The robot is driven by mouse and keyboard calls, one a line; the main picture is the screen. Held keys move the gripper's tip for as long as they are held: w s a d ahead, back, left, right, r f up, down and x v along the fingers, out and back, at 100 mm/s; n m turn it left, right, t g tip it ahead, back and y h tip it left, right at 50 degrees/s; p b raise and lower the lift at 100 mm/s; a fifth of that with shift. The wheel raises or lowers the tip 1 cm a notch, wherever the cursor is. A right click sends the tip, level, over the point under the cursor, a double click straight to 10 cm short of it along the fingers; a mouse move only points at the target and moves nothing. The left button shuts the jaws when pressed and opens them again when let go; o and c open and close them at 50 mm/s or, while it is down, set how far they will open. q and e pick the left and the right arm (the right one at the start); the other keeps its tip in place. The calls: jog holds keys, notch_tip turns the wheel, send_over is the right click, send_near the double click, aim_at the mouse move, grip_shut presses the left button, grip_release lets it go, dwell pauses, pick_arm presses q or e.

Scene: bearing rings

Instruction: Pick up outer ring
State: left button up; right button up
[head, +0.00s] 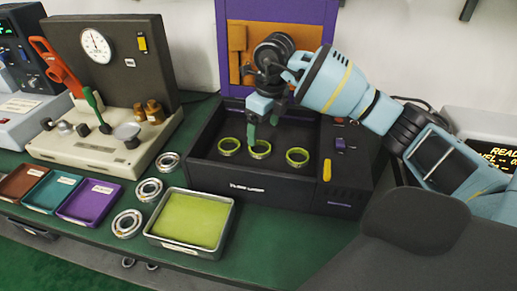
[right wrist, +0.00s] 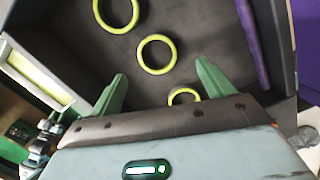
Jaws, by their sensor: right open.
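Three yellow-green rings lie apart in a row on the dark floor of the black open-topped box (head: 205,150): a left ring (head: 229,146), a middle ring (head: 260,155) and a right ring (head: 297,157). My right gripper (head: 258,138) is over the middle ring and partly hides it. In the right wrist view the right gripper (right wrist: 162,88) is open with nothing between its green fingers. Three rings show there: one at the top (right wrist: 134,17), one ahead of the fingers (right wrist: 157,69), and one partly hidden by the gripper body (right wrist: 184,90). My left gripper is out of view.
A purple panel (head: 228,30) rises behind the box. Small coloured trays (head: 88,216) stand at the left.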

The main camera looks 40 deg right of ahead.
aim_at(260, 147)
jog(key=shift+w+a+f, duration=0.15)
jog(key=shift+f, duration=1.3)
jog(key=shift+w+a+f, duration=0.15)
jog(key=shift+f, duration=1.25)
jog(key=shift+c, duration=0.3)
jog(key=c, duration=1)
jog(key=shift+c, duration=0.3)
notch_tip(260, 147, up, 10)
jog(key=shift+r, duration=0.15)
